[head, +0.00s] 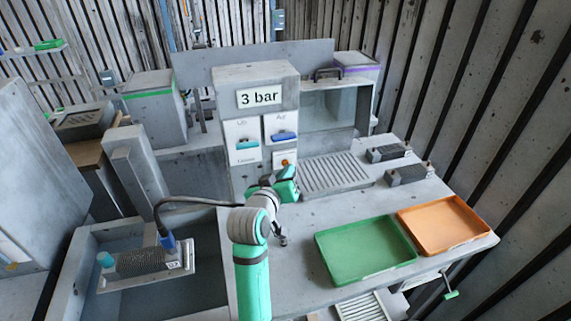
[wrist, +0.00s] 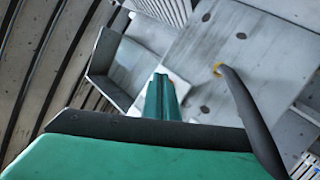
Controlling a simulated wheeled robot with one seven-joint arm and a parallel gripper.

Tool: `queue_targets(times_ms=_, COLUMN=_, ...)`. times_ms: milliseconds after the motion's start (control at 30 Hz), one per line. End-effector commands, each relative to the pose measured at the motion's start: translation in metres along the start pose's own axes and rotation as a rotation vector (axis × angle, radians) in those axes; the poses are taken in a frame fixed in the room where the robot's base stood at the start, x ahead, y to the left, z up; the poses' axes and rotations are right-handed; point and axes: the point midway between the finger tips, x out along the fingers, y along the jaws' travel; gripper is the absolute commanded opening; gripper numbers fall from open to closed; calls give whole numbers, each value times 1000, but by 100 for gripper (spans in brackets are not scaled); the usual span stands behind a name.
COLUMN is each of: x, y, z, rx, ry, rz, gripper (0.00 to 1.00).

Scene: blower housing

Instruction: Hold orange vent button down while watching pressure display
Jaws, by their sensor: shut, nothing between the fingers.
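The orange vent button (head: 285,161) is on a small white plate low on the cabinet front, below two levers. My gripper (head: 290,173) is shut and empty, with its green fingertips just below and in front of the button in the head view. I cannot tell whether they touch it or whether it is pressed. In the wrist view the shut green fingers (wrist: 163,90) point at a pale panel, and their tips hide what is directly behind them.
A teal lever (head: 247,144) and a blue lever (head: 284,136) sit above the button. A slotted grate (head: 334,174) lies to the right. A green tray (head: 365,249) and an orange tray (head: 443,223) stand on the bench. A dark cable (wrist: 245,112) crosses the wrist view's right side.

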Motion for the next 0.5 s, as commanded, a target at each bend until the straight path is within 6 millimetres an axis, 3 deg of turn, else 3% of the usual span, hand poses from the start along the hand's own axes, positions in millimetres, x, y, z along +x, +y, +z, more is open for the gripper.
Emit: queue_targets(times_ms=500, x=4, y=-2, z=-2, rx=0, ry=0, rz=0, gripper=0)
